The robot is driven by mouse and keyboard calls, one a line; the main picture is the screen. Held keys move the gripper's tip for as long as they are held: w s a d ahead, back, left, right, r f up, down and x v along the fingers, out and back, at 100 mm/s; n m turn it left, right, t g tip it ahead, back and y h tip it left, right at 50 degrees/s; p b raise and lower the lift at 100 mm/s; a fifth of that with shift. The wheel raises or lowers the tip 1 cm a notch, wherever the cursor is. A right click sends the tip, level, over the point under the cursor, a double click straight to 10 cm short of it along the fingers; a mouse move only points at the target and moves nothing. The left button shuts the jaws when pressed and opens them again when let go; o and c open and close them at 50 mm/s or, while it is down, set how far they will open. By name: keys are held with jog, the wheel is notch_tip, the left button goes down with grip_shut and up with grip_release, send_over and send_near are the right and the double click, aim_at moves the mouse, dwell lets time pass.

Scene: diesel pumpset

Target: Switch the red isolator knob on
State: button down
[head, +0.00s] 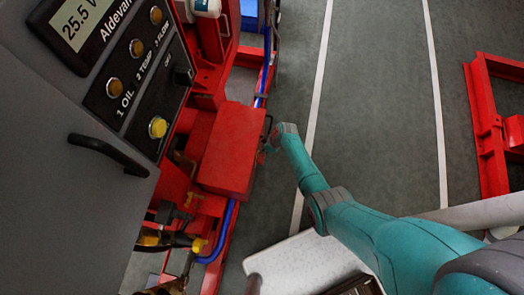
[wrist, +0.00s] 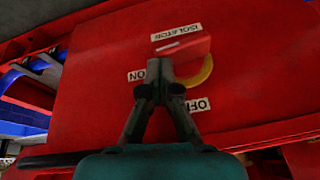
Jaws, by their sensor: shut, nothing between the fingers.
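The red isolator knob (wrist: 190,50) is on a red panel in the wrist view, with part of a yellow ring (wrist: 202,74) showing behind it. An upside-down ISOLATOR label (wrist: 176,32) is just above it. The ON label (wrist: 136,76) is to the left and the OFF label (wrist: 198,104) below right. My gripper (wrist: 160,68) is shut and empty, its fingertips overlapping the knob's lower left side; I cannot tell whether they touch it. In the head view my gripper (head: 268,143) is at the right side of the red box (head: 232,152); the knob is hidden there.
A grey control panel (head: 110,165) with a display, several amber lamps and a black handle (head: 108,150) stands at left. Blue hoses and red frame parts surround the box. Open grey floor (head: 375,110) with white lines lies to the right, before another red frame (head: 482,130).

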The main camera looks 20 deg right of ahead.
jog(key=shift+w+d+f, duration=0.15)
jog(key=shift+d+f, duration=0.05)
jog(key=shift+f, duration=0.15)
dwell(0.6)
jog(key=v, duration=1.3)
jog(key=shift+w+r, duration=0.2)
jog(key=shift+r, duration=0.05)
dwell(0.3)
jog(key=shift+a, duration=0.15)
dwell(0.3)
